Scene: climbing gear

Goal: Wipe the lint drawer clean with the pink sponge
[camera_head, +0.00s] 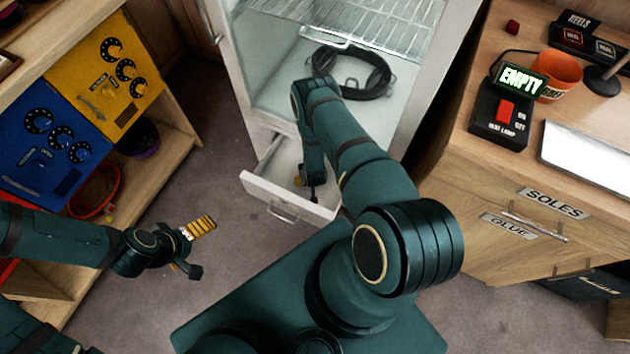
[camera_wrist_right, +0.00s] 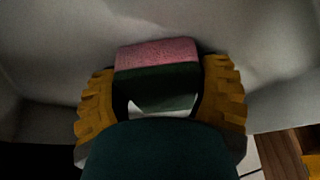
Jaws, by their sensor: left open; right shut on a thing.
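The lint drawer (camera_head: 290,197) is a white drawer pulled out at the foot of the white cabinet. My right arm reaches down into it, and my right gripper (camera_head: 308,186) is low inside, partly hidden by the arm. In the right wrist view, my right gripper (camera_wrist_right: 160,95) is shut on the pink sponge (camera_wrist_right: 157,53), which has a pink top and a dark green side. Pale drawer walls surround it there; I cannot tell whether the sponge touches the drawer floor. My left gripper (camera_head: 192,250) is open and empty over the floor at left.
A wooden bench (camera_head: 480,165) with a heat lamp switch (camera_head: 505,112) stands right. A shelf unit (camera_head: 175,150) stands left. Carpet lies between.

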